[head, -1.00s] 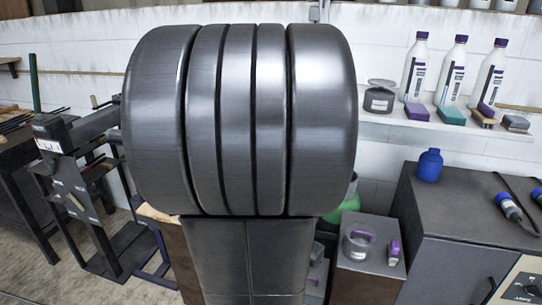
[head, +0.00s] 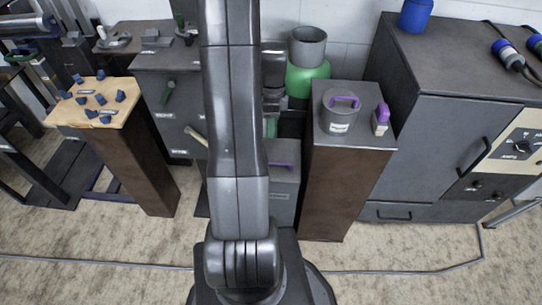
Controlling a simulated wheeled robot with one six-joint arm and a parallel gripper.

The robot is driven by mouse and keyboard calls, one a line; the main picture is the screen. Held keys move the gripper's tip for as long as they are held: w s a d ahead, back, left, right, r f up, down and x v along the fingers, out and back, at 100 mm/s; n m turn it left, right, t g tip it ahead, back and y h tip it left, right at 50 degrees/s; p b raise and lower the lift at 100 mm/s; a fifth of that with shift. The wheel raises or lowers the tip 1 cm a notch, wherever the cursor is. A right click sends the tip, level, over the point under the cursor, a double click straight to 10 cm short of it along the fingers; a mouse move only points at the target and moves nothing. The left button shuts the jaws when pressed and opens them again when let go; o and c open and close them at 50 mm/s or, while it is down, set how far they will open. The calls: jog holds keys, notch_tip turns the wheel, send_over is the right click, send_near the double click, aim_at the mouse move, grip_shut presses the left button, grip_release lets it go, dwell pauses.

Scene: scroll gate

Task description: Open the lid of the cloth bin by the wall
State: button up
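A low grey bin (head: 284,199) with a pale label on its front stands on the floor between the two brown pedestals. My gripper is out of the picture.
A brown pedestal (head: 345,178) right of the bin carries a round grey pot (head: 341,115). A grey cabinet (head: 420,120) stands further right. A light-topped pedestal (head: 130,150) with blue knobs is at left. A cable crosses the open floor (head: 100,240) in front.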

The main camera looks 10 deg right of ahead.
jog(key=b, duration=0.2)
send_over(271, 157)
jog(key=s+a, duration=0.1)
jog(key=s, duration=0.4)
jog(key=f, duration=1.2)
jog(key=shift+w+f, duration=0.2)
jog(key=shift+w, duration=0.05)
jog(key=shift+c, duration=0.4)
grip_shut()
